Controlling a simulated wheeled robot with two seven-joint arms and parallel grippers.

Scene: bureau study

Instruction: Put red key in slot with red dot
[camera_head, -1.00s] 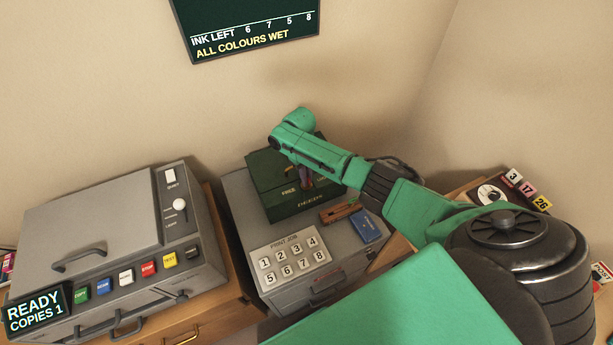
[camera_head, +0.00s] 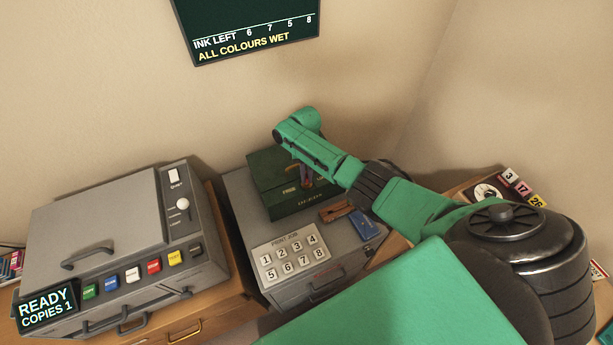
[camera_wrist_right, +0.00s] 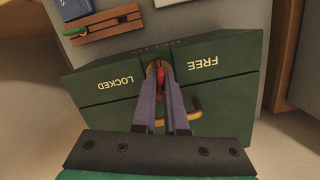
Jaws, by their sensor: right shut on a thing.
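The dark green box (camera_head: 268,175) stands on the grey cabinet. Its front shows the words LOCKED and FREE in the right wrist view (camera_wrist_right: 95,92). My right gripper (camera_wrist_right: 166,78) is shut on the red key (camera_wrist_right: 160,90) between those two words, at the box's upper edge. The key's tip and any slot or red dot are hidden behind the fingers. In the head view the right gripper (camera_head: 305,178) is partly covered by my own arm. My left gripper is not in view.
A wooden holder (camera_head: 338,210) with a green piece (camera_wrist_right: 76,31) and a blue booklet (camera_head: 364,226) lie beside the box. A number panel (camera_head: 292,256) sits in front. A copier (camera_head: 110,225) stands left. A brass handle (camera_wrist_right: 193,107) projects from the box.

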